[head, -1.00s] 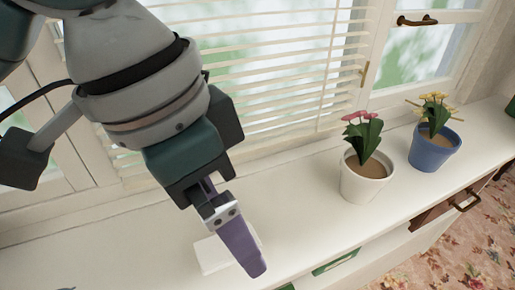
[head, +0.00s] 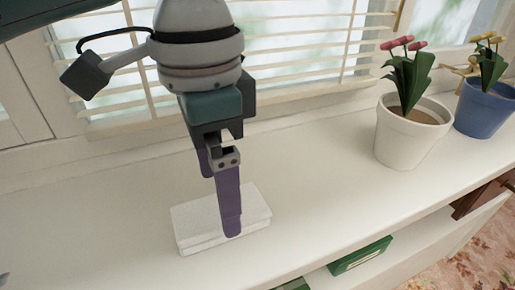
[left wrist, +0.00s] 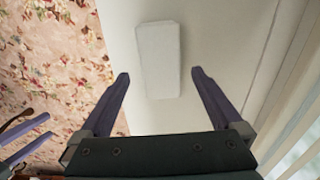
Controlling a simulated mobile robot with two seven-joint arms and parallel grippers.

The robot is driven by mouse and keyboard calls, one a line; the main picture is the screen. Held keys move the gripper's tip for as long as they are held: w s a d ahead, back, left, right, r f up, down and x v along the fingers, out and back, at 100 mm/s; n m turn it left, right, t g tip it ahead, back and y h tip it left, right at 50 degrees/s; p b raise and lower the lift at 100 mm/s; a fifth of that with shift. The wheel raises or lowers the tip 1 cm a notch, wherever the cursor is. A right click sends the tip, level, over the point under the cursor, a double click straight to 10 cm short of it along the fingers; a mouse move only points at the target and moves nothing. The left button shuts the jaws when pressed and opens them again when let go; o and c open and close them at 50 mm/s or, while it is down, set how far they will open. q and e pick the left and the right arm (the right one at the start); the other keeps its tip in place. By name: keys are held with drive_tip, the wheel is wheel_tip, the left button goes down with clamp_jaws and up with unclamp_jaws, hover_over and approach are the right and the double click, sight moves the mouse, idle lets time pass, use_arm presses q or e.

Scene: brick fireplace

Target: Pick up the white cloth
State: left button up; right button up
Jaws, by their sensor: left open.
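The white cloth (head: 190,228) is a flat, folded rectangular block lying on the white sill top. It also shows in the left wrist view (left wrist: 158,55), beyond the fingertips. My left gripper (head: 217,203) points down over the cloth, its purple fingers apart with nothing between them. In the left wrist view the open left gripper (left wrist: 160,73) has its fingertips on either side of the cloth's near end line. I cannot tell how high the tips are above it. Purple fingers of my right gripper (left wrist: 49,126) show apart at the lower left edge of that view.
A white pot (head: 400,140) with pink flowers and a blue pot (head: 484,112) with yellow flowers stand to the right on the sill. Window blinds (head: 300,45) rise behind. A green object (head: 361,256) sits below the front edge. The sill between cloth and pots is clear.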

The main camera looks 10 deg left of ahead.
use_arm(q)
wheel_tip(320, 180, down, 5)
drive_tip(key=shift+r+b, duration=0.15)
drive_tip(key=shift+b, duration=0.45)
drive_tip(key=shift+c, duration=0.4)
drive_tip(key=c, duration=1.3)
drive_tip(key=shift+r, duration=0.2)
wheel_tip(320, 180, up, 20)
drive_tip(key=p, duration=0.5)
drive_tip(key=shift+f+p, duration=0.1)
drive_tip(key=shift+p, duration=0.2)
